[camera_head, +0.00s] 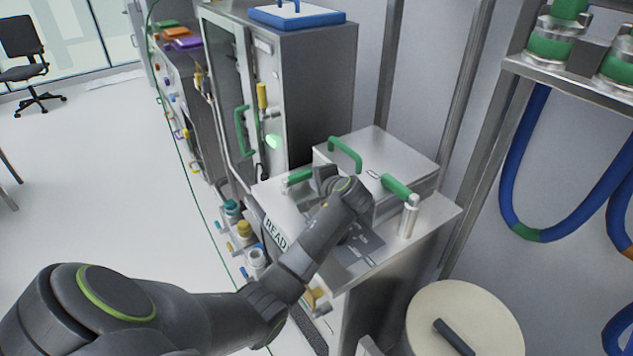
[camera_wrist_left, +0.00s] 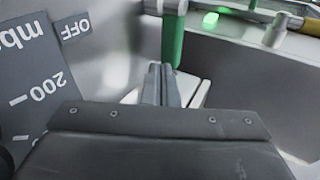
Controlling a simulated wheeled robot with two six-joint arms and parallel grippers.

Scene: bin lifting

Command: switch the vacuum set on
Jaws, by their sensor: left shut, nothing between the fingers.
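The vacuum set (camera_head: 405,153) is a metal box unit with a green handle (camera_head: 345,153) on its lid and a dark marked panel (camera_head: 362,248) in front. In the left wrist view, an OFF label (camera_wrist_left: 76,27) and a dark dial plate (camera_wrist_left: 38,85) with "200" show at the left. A pale switch-like piece (camera_wrist_left: 203,94) lies behind my left fingertips, partly hidden by them. My left gripper (camera_head: 322,174) is shut and empty over the unit's top, and its fingers (camera_wrist_left: 162,84) also show in the wrist view. I cannot tell whether they touch the pale piece. My right gripper is out of view.
A tall metal cabinet (camera_head: 320,85) with a lit green lamp (camera_head: 272,141) stands behind the unit. A round cream lid (camera_head: 465,315) is at lower right, and blue hoses (camera_head: 515,190) hang at right.

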